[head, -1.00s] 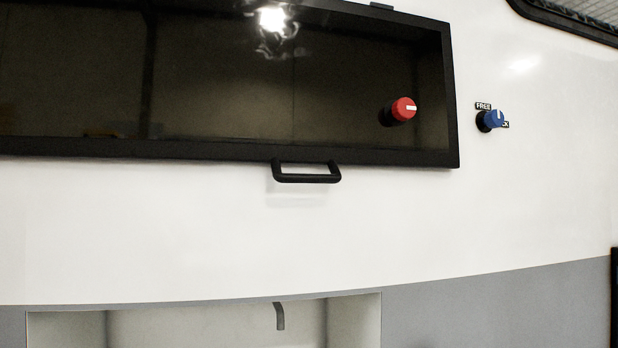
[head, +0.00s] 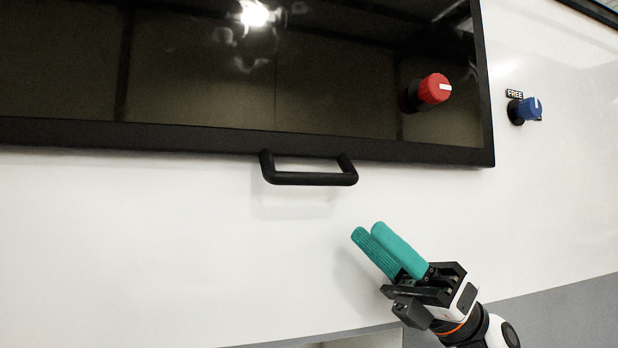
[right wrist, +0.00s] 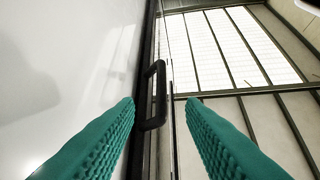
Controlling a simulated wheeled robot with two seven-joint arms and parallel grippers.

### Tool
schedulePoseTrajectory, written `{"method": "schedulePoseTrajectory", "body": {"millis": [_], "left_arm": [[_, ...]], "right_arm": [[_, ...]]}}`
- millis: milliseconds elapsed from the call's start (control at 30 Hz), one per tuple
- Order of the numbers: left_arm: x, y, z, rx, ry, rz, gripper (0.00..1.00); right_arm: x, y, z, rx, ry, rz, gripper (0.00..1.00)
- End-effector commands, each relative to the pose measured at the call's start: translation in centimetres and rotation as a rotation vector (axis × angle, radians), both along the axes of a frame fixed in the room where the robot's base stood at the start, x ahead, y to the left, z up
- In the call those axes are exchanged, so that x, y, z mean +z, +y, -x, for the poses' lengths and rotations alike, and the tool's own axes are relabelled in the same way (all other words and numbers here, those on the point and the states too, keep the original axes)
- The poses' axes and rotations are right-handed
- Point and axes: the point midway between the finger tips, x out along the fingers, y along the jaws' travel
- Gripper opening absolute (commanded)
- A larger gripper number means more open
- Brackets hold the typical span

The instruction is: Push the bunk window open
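The bunk window (head: 200,75) is a wide dark pane in a black frame, flush against the white wall as far as I can tell. A black bar handle (head: 312,179) sticks out at its lower edge; it also shows in the right wrist view (right wrist: 153,95), in line with the gap between my fingers. My right gripper (head: 366,230) has teal fingers and is below and right of the handle, apart from it. The right wrist view shows its fingers (right wrist: 161,101) spread and empty. My left gripper is not in view.
A red knob (head: 434,88) shows at the window's right side. A blue knob (head: 529,109) with a FREE label (head: 515,94) is on the wall to the right. The white wall (head: 150,240) below the window is clear. A grey band (head: 570,315) runs lower right.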

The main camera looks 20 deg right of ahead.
Motion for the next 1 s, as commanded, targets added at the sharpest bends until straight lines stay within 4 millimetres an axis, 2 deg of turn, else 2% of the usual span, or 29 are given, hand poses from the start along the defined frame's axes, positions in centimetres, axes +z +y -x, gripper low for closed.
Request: {"method": "schedulePoseTrajectory", "body": {"millis": [100,233,367,600,967,1000], "left_arm": [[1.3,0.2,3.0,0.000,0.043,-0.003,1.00],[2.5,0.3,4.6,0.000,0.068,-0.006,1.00],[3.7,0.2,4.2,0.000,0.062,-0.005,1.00],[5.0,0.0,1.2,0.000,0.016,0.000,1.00],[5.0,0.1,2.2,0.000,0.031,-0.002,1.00],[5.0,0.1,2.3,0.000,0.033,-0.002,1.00]], "right_arm": [[2.0,1.5,-0.1,0.004,-0.001,-0.001,0.36],[4.0,3.4,-0.4,0.004,-0.001,-0.003,0.36],[5.6,5.2,-0.8,0.004,0.001,-0.003,0.36],[7.4,7.3,-1.1,0.003,0.002,-0.005,0.36],[7.5,7.7,-1.3,0.003,0.004,-0.004,0.36],[7.5,7.7,-1.3,0.003,0.004,-0.004,0.33]]}}
